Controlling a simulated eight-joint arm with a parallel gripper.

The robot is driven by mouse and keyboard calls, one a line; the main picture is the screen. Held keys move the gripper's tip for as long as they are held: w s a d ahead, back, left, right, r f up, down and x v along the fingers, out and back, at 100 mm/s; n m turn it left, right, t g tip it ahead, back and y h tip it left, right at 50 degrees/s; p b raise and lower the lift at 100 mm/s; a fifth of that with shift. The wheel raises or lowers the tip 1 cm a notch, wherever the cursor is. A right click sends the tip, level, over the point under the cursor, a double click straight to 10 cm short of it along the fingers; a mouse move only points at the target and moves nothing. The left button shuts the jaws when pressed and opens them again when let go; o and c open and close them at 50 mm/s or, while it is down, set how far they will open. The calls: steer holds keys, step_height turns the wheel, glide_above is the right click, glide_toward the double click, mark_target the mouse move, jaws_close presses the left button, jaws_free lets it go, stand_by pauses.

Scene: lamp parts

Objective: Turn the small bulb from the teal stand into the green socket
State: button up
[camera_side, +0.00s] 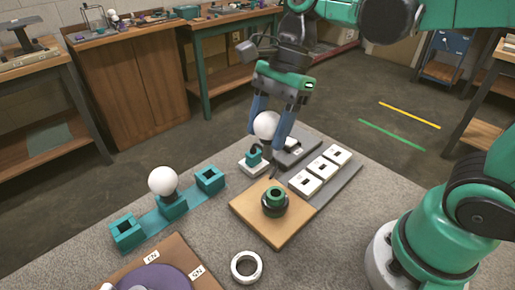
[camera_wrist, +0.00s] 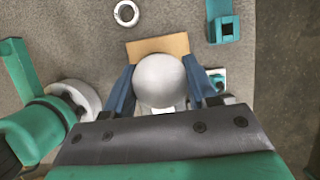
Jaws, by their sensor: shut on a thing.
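My gripper (camera_side: 264,143) is shut on a round white bulb (camera_side: 266,124), its blue fingers on either side of it. The held bulb (camera_wrist: 160,80) fills the middle of the wrist view and hides what lies under it. In the side view it is above and behind the green socket (camera_side: 275,195), apart from it. The socket stands upright on a wooden board (camera_side: 250,214) and looks empty from above. The teal stand (camera_side: 152,221) lies to the left. Another white bulb (camera_side: 163,181) stands upright in its middle holder; the two end holders look empty.
A white block with a teal piece (camera_side: 254,156) sits just below my gripper. Several white switch-like blocks (camera_side: 322,168) line a grey strip right of the board. A white ring (camera_side: 246,267) lies in front. A purple disc (camera_side: 155,278) is at front left.

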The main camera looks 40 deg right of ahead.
steer(key=shift+s+d+f, duration=0.2)
steer(key=shift+s+f, duration=0.45)
steer(key=shift+s, duration=0.25)
steer(key=shift+f, duration=0.25)
glide_above(270, 197)
steer(key=d, duration=0.1)
steer(key=shift+d+f, duration=0.2)
steer(key=shift+f, duration=2.1)
steer(key=shift+f, duration=1.2)
steer(key=shift+f, duration=0.65)
